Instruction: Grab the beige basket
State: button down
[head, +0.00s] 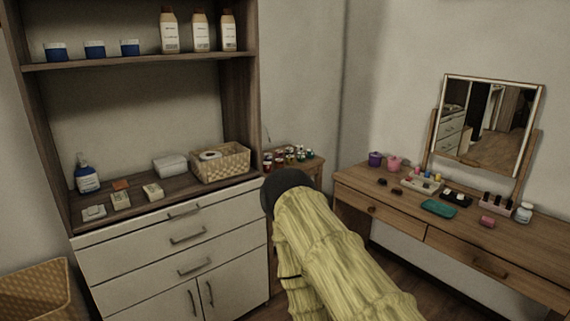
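A beige woven basket (228,165) stands upright on the right end of the cabinet's wooden counter. A pale rolled item shows inside its open top. My arm, in a yellow sleeve, rises from the bottom of the head view to a dark rounded part, right of the basket and nearer to the camera. No gripper fingers show, so I cannot see where my gripper is or whether it holds anything.
A white lidded box (169,167) sits left of the basket, with small boxes and a blue bottle (87,176) further left. A shelf (130,61) overhangs the counter. A larger wicker basket (36,291) stands lower left. A dressing table (470,236) with a mirror is right.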

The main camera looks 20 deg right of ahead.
aim_at(234, 162)
jog(key=u, duration=2.25)
jog(key=k, duration=1.25)
jog(key=z, duration=1.85)
jog(key=i, duration=1.05)
